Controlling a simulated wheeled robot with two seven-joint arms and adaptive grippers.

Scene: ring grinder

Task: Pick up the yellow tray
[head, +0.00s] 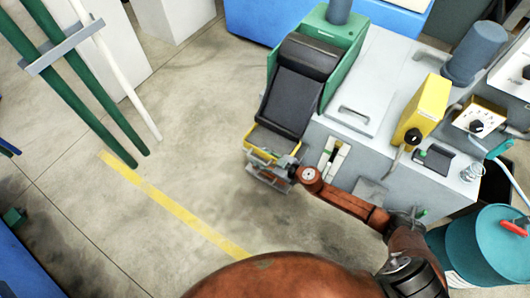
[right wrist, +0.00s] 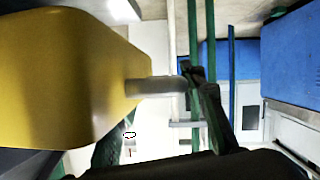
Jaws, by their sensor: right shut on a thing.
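The yellow tray (head: 258,136) sits at the lower front end of the black chute on the green and grey machine, partly hidden by my right gripper. In the right wrist view the tray (right wrist: 62,80) fills the left side, with a grey handle (right wrist: 152,87) sticking out toward the fingers. My right gripper (head: 268,161) is at the tray's front and shut on its handle. One dark finger touches or overlaps the handle's end in the wrist view. The tray's inside is mostly hidden. My left gripper is not in view.
The machine's grey top (head: 365,95) carries a yellow box (head: 423,108) and a control box with a dial (head: 478,117). A teal drum (head: 485,245) stands at lower right. Green posts (head: 85,100) rise at left. Open concrete floor lies left of the tray, with a yellow line (head: 175,206).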

